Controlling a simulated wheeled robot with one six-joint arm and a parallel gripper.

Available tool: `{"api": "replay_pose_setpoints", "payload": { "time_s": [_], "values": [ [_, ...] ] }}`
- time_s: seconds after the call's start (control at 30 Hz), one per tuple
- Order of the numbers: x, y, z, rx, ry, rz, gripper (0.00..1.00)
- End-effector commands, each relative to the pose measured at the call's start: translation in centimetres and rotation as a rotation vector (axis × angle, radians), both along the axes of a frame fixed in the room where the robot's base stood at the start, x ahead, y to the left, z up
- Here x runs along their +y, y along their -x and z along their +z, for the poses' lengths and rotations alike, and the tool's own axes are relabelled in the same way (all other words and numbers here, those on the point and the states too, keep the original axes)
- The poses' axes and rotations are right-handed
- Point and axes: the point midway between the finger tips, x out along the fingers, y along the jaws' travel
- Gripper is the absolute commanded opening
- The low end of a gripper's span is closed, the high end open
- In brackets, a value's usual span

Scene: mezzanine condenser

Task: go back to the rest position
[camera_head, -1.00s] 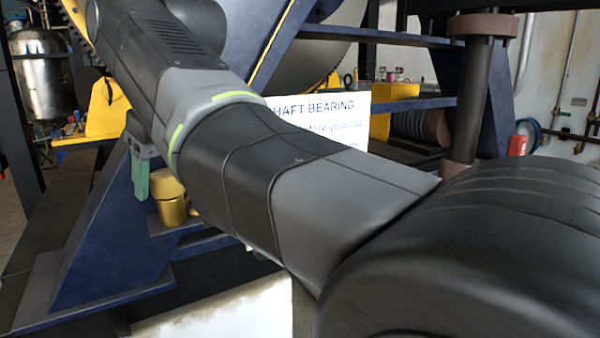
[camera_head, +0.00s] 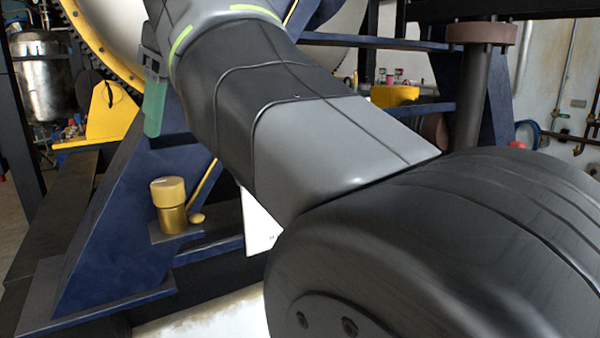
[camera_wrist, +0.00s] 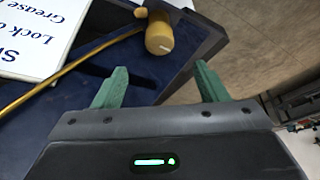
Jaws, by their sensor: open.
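My gripper (camera_wrist: 160,88) shows in the wrist view with its two green fingers spread apart and nothing between them. Beyond the fingertips, a brass cylinder (camera_wrist: 159,34) stands on a dark blue surface, apart from them. The brass cylinder (camera_head: 169,204) stands below that finger on the blue frame.
A white sign (camera_wrist: 38,36) with dark lettering lies left of the brass cylinder; my arm mostly hides it (camera_head: 258,228) in the head view. A thin yellow rod (camera_wrist: 70,69) runs beside it. The blue frame (camera_head: 118,230), a brown-capped post (camera_head: 482,32) and a steel tank (camera_head: 44,80) stand around.

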Motion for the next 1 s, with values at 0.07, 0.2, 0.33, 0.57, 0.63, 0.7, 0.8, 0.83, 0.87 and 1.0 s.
{"api": "replay_pose_setpoints", "payload": {
  "time_s": [0.07, 0.2, 0.33, 0.57, 0.63, 0.7, 0.8, 0.83, 0.87, 1.0],
  "values": [
    [0.6, -0.3, -2.1, 0.002, 0.001, 0.0, 0.67],
    [1.5, -0.7, -4.3, 0.002, 0.002, 0.0, 0.67],
    [2.4, -1.2, -6.7, 0.003, 0.003, -0.001, 0.67],
    [3.9, -2.0, -10.9, 0.002, 0.003, -0.001, 0.67],
    [4.1, -1.9, -10.8, -0.001, 0.0, -0.039, 0.67],
    [4.1, -1.9, -10.9, -0.002, 0.001, -0.09, 0.67],
    [4.1, -1.9, -10.8, -0.002, 0.001, -0.158, 0.67],
    [4.2, -1.9, -10.9, 0.0, 0.001, -0.179, 0.67],
    [4.2, -1.9, -10.9, 0.0, 0.001, -0.199, 0.67],
    [4.2, -1.8, -10.9, 0.0, 0.001, -0.294, 0.67]
  ]
}}
